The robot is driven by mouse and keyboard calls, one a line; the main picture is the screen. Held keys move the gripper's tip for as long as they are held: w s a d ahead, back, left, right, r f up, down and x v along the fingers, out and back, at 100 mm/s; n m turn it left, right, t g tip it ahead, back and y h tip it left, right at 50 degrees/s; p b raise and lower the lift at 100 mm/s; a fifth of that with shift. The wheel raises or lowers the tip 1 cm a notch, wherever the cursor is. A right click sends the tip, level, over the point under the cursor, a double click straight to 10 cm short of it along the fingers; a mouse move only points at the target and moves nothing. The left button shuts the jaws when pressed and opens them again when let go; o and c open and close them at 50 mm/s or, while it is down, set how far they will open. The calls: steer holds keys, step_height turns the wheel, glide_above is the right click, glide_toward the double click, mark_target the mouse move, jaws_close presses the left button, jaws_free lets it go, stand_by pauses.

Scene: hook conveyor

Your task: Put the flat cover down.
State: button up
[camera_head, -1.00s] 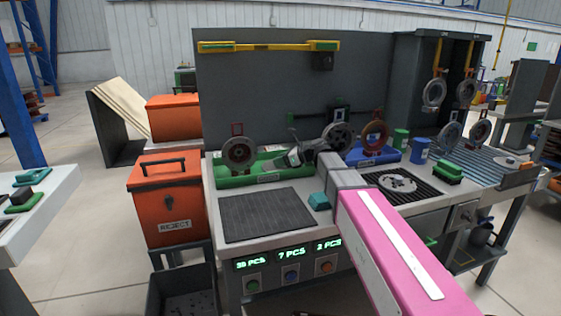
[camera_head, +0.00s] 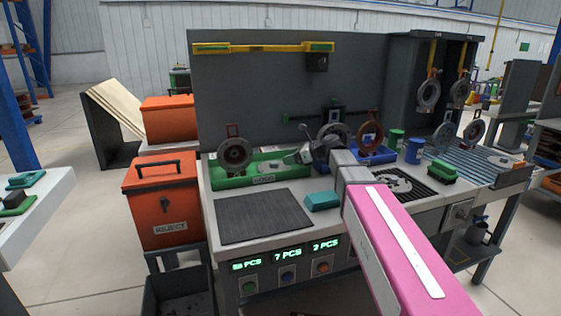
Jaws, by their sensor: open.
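My gripper (camera_head: 304,153) is open at the right end of the green LOGO tray (camera_head: 262,179), partly hidden behind my own wrist. I see nothing held between its fingers. A grey round cover (camera_head: 234,155) stands upright in the left of that tray. Another grey round cover (camera_head: 335,131) shows just behind my gripper; whether they touch cannot be told. A reddish round cover (camera_head: 370,136) stands upright at the blue tray (camera_head: 379,155). A pale flat disc (camera_head: 398,184) lies on the black grille (camera_head: 424,187), partly hidden by my arm. Which one is the flat cover is unclear.
A dark ribbed mat (camera_head: 264,216) lies bare on the bench's front left. A teal block (camera_head: 322,201) sits right of it. Green and blue cups (camera_head: 414,150) and a green brush-like block (camera_head: 441,171) stand at right. An orange REJECT bin (camera_head: 163,205) stands left.

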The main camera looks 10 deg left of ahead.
steer(key=shift+v, duration=2.6)
